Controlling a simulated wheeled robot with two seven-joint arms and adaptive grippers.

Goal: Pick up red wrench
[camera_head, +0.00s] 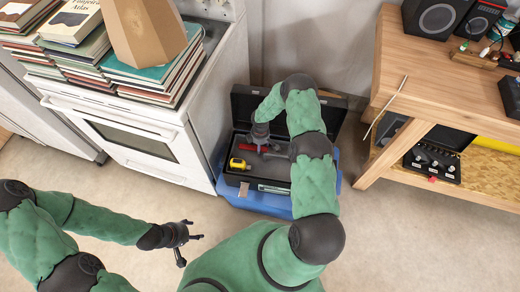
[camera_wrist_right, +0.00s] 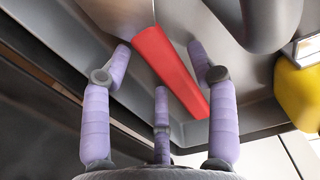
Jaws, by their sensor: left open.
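The red wrench (camera_head: 250,150) lies in the open dark toolbox; its red handle (camera_wrist_right: 170,72) crosses the middle of the right wrist view. My right gripper (camera_head: 262,134) reaches down into the toolbox above the wrench. Its purple fingers (camera_wrist_right: 160,75) are spread on both sides of the red handle, with visible gaps, so it looks open. The head view hides part of the wrench behind this gripper. My left gripper (camera_head: 190,246) is open and empty over the floor at the lower left, well away from the toolbox.
The toolbox (camera_head: 262,187) stands on a blue base (camera_head: 235,199). A yellow tool (camera_head: 238,164) lies near the wrench, and it shows at the right in the wrist view (camera_wrist_right: 298,92). A white oven (camera_head: 140,140) stands left, a wooden workbench (camera_head: 385,85) right.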

